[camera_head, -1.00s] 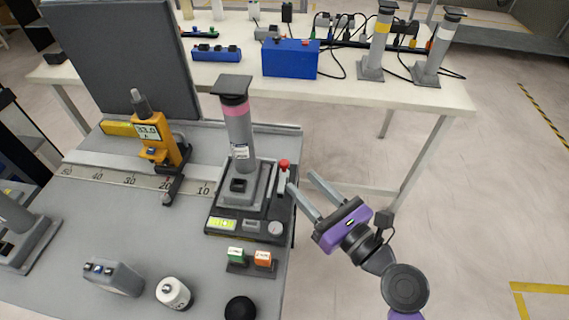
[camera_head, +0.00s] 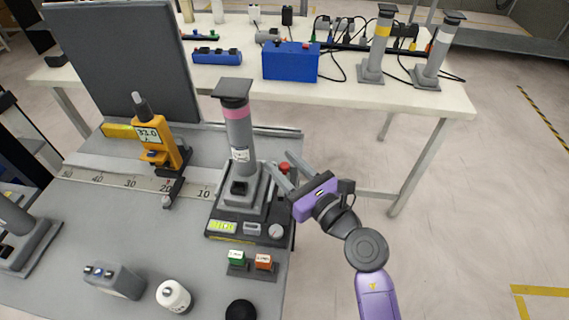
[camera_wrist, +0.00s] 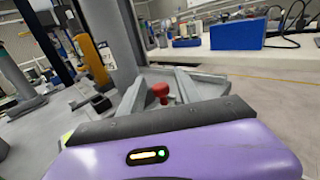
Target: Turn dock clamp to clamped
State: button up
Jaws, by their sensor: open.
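The dock (camera_head: 215,228) is a dark base on the grey bench's right edge. It holds an upright grey column with a pink band (camera_head: 240,130). The dock clamp's red knob (camera_head: 285,167) is at the dock's right side; its lever is mostly hidden behind my gripper. My gripper (camera_head: 281,162), with a purple body, is open and reaches in from the right, its fingers around or just beside the knob. In the wrist view the red knob (camera_wrist: 160,91) shows between the two grey fingers, with a gap on both sides. I cannot tell the clamp's setting.
An orange gauge (camera_head: 157,140) stands on a ruler strip left of the dock. Green (camera_head: 236,257) and orange (camera_head: 263,262) buttons sit in front of it. A dark panel (camera_head: 125,65) rises behind. A white table (camera_head: 350,98) is further back. Floor to the right is clear.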

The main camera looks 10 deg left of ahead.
grip_shut()
jog(key=shift+r+p, duration=0.1)
jog(key=shift+p, duration=0.35)
jog(key=shift+r+m+t+h+p, duration=0.2)
jog(key=shift+m+t+h+p, duration=0.35)
jog(key=shift+p, duration=0.5)
jog(key=m+t+h+p, duration=0.1)
jog(key=h+p, duration=0.1)
jog(key=p, duration=0.2)
jog(key=shift+a+r+m+p, duration=0.1)
jog(key=shift+r+m+p, duration=0.05)
jog(key=shift+m+p, duration=0.15)
jog(key=m+t+h+p, duration=0.1)
jog(key=m+h+p, duration=0.1)
jog(key=p, duration=0.3)
jog(key=shift+t+h, duration=0.35)
jog(key=shift+h, duration=0.1)
jog(key=shift+f+m+h+p, duration=0.25)
jog(key=shift+m+h+p, duration=0.3)
jog(key=shift+h+p, duration=0.35)
jog(key=shift+f+t, duration=0.1)
jog(key=shift+t, duration=0.2)
